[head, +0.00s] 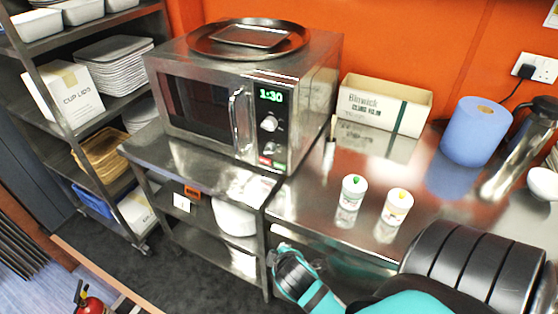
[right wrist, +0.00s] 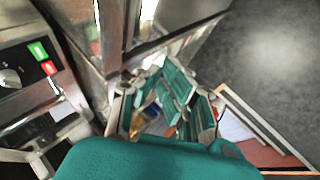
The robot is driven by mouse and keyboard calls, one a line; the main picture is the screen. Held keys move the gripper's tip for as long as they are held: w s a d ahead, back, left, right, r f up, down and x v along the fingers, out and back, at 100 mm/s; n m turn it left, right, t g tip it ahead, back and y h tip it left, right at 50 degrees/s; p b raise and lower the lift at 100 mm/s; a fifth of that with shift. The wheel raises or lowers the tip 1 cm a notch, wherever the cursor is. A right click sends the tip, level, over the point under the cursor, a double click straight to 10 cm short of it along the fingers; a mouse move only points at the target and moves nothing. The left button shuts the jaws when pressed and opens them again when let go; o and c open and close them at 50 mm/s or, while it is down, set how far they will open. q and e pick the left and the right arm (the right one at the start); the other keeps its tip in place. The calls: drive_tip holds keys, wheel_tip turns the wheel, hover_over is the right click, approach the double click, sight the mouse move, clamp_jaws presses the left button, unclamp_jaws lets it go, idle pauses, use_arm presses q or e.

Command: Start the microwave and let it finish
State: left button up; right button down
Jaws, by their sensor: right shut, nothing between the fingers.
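The steel microwave (head: 205,105) stands on the counter against the orange wall with its door shut. Its green display (head: 271,96) reads 1:30. Below the display are a round knob (head: 269,124), a red button (head: 265,161) and a green button (head: 279,167). The right wrist view shows the green button (right wrist: 38,50), the red button (right wrist: 48,67) and the knob (right wrist: 10,78) at the left. My right gripper (head: 280,258) is shut and empty, low in front of the counter, apart from the microwave. It also shows in the right wrist view (right wrist: 168,88). My left gripper is not in view.
A round tray (head: 205,40) lies on the microwave. Right of it are a cardboard box (head: 385,104), two small tubs (head: 352,190) (head: 398,203) and a blue roll (head: 470,130). A shelf rack (head: 130,140) stands left. Open floor (head: 190,275) lies in front.

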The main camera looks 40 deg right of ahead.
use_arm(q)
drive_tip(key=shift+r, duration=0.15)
use_arm(e)
drive_tip(key=w+d+r+n+t, duration=0.1)
drive_tip(key=w+n+t, duration=0.1)
drive_tip(key=w+n, duration=0.3)
drive_tip(key=w+d+r+n+t+h, duration=0.1)
drive_tip(key=w+d+r+n+t, duration=0.1)
drive_tip(key=w+n, duration=0.3)
drive_tip(key=w+d+r+n+t+h, duration=0.1)
drive_tip(key=w+d+r+n+t, duration=0.1)
drive_tip(key=w+n, duration=0.3)
drive_tip(key=shift+w+d+r+n+t, duration=0.15)
drive_tip(key=shift+n+t, duration=0.3)
drive_tip(key=shift+n, duration=0.3)
drive_tip(key=shift+a+r+n+t, duration=0.1)
drive_tip(key=shift+n+t, duration=0.35)
drive_tip(key=shift+n, duration=0.3)
